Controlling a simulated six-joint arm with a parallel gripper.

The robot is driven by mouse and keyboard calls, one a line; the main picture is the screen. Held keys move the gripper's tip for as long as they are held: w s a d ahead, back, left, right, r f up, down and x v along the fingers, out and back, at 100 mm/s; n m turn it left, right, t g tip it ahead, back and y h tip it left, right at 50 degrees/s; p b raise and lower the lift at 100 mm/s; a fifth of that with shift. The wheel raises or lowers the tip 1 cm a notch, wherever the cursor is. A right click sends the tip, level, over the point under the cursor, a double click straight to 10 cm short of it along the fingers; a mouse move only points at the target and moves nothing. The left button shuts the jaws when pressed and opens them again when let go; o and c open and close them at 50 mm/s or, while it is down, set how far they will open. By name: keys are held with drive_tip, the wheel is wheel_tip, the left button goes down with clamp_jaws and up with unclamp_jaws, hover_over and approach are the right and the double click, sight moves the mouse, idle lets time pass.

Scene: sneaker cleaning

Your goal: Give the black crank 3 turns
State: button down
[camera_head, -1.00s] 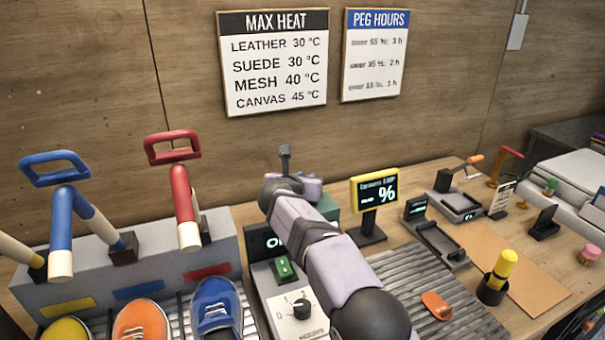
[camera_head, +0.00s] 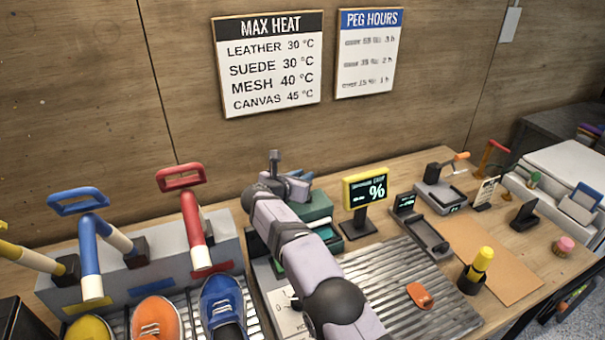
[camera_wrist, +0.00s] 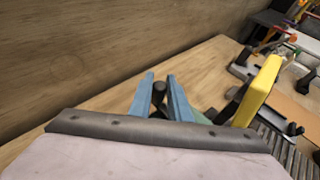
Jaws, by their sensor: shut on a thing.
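My gripper (camera_wrist: 158,93) shows in the wrist view as two blue fingers, with the dark round knob of the black crank (camera_wrist: 159,87) between them. The fingers are closed around this knob. In the head view my gripper (camera_head: 290,183) is at the green box (camera_head: 318,207) behind the drying station. My own arm covers much of that box, and I cannot make out the crank there.
A yellow-framed display (camera_head: 366,187) stands close to the right of my gripper. Red (camera_head: 192,225) and blue (camera_head: 88,250) handled tubes stand at left, above several shoes. An orange item (camera_head: 420,295) lies on the ribbed mat (camera_head: 385,280). The wooden wall is behind.

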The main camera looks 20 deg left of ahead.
drive_tip(key=c, duration=1.6)
unclamp_jaws()
drive_tip(key=shift+c, duration=0.2)
drive_tip(key=shift+b+v, duration=0.75)
drive_tip(key=shift+v, duration=0.25)
drive_tip(key=shift+b+v, duration=0.95)
drive_tip(key=shift+v, duration=1.75)
drive_tip(key=shift+w, duration=0.1)
